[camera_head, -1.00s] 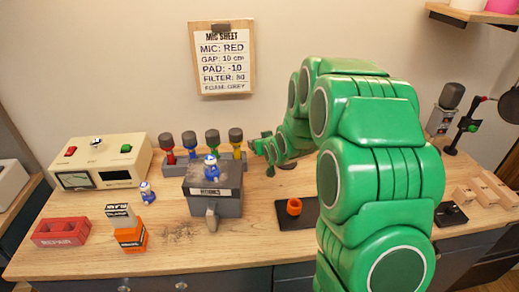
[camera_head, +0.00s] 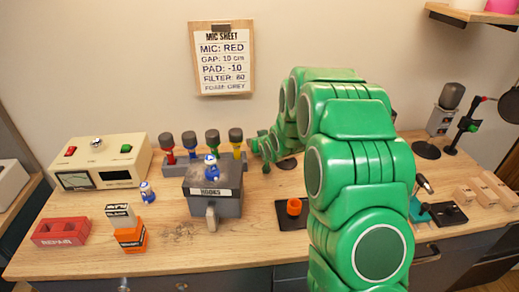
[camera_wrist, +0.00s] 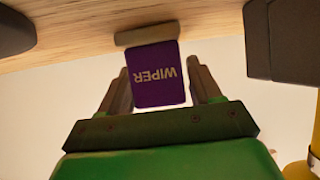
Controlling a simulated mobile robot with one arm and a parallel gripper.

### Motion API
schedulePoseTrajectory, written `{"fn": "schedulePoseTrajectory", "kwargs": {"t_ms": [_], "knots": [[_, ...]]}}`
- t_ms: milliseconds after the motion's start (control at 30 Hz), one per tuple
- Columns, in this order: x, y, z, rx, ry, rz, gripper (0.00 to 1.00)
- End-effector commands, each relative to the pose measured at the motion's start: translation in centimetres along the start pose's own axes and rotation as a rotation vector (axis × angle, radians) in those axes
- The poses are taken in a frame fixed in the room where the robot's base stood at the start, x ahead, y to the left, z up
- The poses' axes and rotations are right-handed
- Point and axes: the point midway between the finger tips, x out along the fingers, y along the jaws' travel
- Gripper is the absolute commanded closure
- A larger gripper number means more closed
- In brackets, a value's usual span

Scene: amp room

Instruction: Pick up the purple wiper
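The purple wiper (camera_wrist: 156,80), a block lettered WIPER with a grey-brown strip (camera_wrist: 147,34) along one end, shows in the wrist view. Its lettering is upside down and the strip meets the wooden surface. My gripper (camera_wrist: 159,72) has one finger on each side of the wiper. The fingers look spread, with a thin gap at the right finger; contact at the left one is unclear. In the head view, my gripper (camera_head: 259,149) is low over the back of the bench, right of the microphone row. I cannot make out the wiper there.
The microphone rack (camera_head: 205,160) and the grey box (camera_head: 213,190) with a blue-and-white figure are left of my gripper. A microphone stand (camera_head: 450,150) and wooden blocks (camera_head: 482,190) are at right.

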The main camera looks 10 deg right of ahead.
Motion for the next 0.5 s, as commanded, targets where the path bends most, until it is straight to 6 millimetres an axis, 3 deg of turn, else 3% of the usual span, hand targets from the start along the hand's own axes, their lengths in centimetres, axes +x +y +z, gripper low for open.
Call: {"fn": "schedulePoseTrajectory", "kwargs": {"t_ms": [33,267,500], "knots": [[-0.01,0.00,0.00,0.000,0.000,0.000,0.45],[-0.01,0.00,0.01,0.000,0.000,0.000,0.80],[-0.04,-0.01,-0.04,0.000,0.000,0.000,0.81]]}}
